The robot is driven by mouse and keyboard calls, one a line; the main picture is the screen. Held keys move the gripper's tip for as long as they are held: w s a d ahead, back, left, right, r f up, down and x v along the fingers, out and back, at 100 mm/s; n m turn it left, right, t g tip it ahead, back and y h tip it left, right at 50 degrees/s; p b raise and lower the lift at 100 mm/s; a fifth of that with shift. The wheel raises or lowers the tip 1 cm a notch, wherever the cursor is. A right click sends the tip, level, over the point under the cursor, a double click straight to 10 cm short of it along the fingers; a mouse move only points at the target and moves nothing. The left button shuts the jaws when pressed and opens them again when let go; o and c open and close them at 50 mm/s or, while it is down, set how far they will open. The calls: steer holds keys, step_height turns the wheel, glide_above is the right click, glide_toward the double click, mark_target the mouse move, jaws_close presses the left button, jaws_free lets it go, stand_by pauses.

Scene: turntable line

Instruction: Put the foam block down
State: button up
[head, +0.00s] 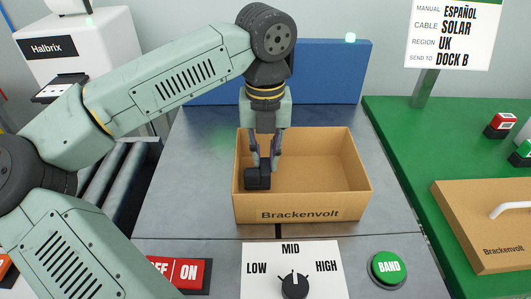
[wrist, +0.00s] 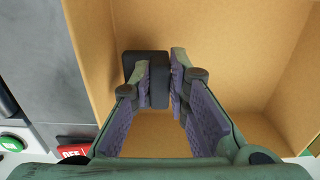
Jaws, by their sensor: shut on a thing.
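The foam block (head: 257,180) is black and looks stepped or L-shaped. It is inside the open Brackenvolt cardboard box (head: 350,200), near the box's left wall. My gripper (head: 264,160) reaches down into the box from above and is shut on the block. In the wrist view the block (wrist: 160,88) sits between the tips of my gripper (wrist: 162,82), and part of it extends behind the left finger. I cannot tell whether the block's underside touches the box floor.
The box stands on a grey metal surface (head: 195,150); its right half is empty.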

mark_target(265, 159)
steer(key=shift+f, duration=0.1)
steer(key=shift+f+b, duration=0.4)
steer(key=shift+b, duration=0.1)
steer(key=shift+f, duration=0.2)
steer(key=o, duration=0.7)
steer(key=shift+o, duration=0.2)
steer(key=shift+r, duration=0.1)
steer(key=shift+r+p, duration=0.4)
steer(key=shift+r, duration=0.1)
step_height(265, 159, up, 12)
